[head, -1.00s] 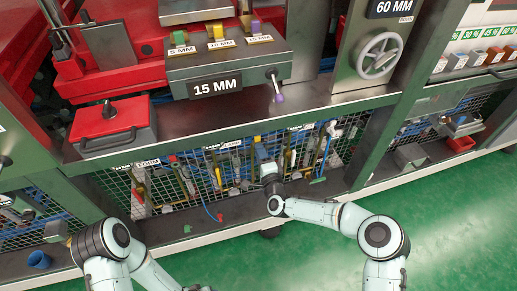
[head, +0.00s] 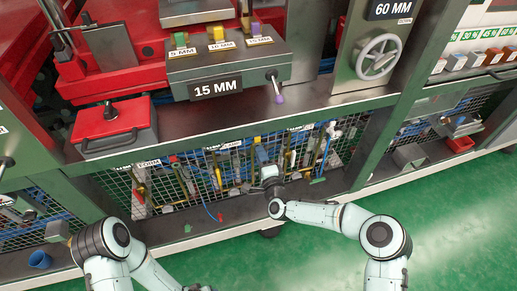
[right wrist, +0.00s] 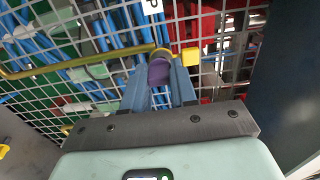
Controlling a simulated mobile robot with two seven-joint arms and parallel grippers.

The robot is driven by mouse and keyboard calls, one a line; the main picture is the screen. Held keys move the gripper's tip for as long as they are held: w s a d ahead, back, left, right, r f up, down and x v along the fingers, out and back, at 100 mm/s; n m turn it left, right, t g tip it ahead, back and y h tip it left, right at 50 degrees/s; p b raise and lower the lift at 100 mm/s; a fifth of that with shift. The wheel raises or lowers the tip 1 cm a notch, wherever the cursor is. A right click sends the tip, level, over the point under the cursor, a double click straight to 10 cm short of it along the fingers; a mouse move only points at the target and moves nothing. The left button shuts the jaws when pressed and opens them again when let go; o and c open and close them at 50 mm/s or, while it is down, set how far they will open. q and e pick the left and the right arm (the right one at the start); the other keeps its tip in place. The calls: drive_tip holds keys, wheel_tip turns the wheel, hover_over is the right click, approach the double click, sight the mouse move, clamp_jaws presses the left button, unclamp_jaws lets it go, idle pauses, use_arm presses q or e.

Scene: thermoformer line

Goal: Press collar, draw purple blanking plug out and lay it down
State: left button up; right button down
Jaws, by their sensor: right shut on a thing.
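The purple blanking plug (right wrist: 160,70) is between the two blue-grey fingers of my right gripper (right wrist: 160,80) in the right wrist view. The gripper is shut on it. A yellow collar (right wrist: 161,51) shows at the plug's far end, at the wire mesh; whether the plug is still seated in it I cannot tell. In the head view my right gripper (head: 263,158) is at the mesh under the machine bed, and the plug is hidden there.
Wire mesh (head: 240,165) with pipes and blue hoses behind it runs under the bed. A dark ledge (head: 170,228) lies below it, with a small red piece (head: 219,217) and a green piece (head: 187,228) on it. A blue cup (head: 39,259) stands at left. The green floor (head: 455,235) is clear.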

use_arm(q)
drive_tip(key=shift+p+v, duration=0.9)
drive_tip(key=shift+v, duration=0.2)
use_arm(e)
drive_tip(key=shift+v, duration=2.1)
use_arm(q)
drive_tip(key=shift+w+d+r, duration=0.1)
drive_tip(key=shift+w+d, duration=0.05)
